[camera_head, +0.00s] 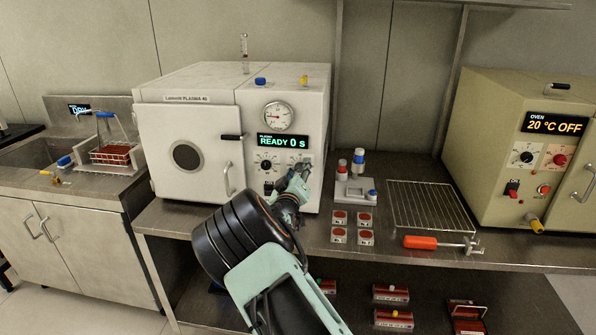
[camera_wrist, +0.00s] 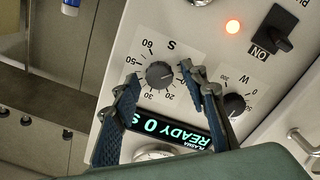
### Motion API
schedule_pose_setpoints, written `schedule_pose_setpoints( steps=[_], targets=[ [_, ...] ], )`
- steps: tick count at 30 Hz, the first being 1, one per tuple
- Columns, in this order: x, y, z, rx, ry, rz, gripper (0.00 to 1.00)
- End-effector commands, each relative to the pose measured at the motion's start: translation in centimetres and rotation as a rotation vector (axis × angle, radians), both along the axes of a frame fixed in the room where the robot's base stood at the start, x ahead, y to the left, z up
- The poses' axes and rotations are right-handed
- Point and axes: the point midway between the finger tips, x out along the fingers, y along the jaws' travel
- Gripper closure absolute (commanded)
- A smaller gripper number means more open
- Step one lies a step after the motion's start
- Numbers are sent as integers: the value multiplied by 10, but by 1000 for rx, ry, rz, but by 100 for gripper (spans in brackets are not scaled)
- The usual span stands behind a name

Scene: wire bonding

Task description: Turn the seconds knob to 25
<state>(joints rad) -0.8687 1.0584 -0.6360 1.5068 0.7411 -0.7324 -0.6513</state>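The seconds knob (camera_wrist: 160,75) is a dark round knob on a dial marked S, on the front of the white plasma machine (camera_head: 215,88). Its pointer setting is too small to read surely. The display (camera_head: 283,142) reads READY 0 s; it also shows upside down in the wrist view (camera_wrist: 172,136). My gripper (camera_head: 303,170) is at the right part of the panel and largely hides this knob in the head view. In the wrist view my gripper (camera_wrist: 158,77) is open, one finger each side of the knob; I cannot tell whether they touch it.
The W knob (camera_wrist: 235,104) sits close beside my right-hand finger in the wrist view. The machine's door handle (camera_head: 228,178) sticks out left of my gripper. A wire rack (camera_head: 432,207) lies right.

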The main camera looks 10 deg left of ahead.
Motion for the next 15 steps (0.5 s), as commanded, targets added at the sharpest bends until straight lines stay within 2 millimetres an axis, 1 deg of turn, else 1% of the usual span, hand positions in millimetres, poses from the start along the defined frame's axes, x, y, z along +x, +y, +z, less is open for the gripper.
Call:
schedule_pose_setpoints(
  steps=[2, 12, 15],
  targets=[
    [0, 0, 0, 0, 0, 0, 61],
    [0, 0, 0, 0, 0, 0, 99],
    [0, 0, 0, 1, 0, 0, 100]
  ],
)
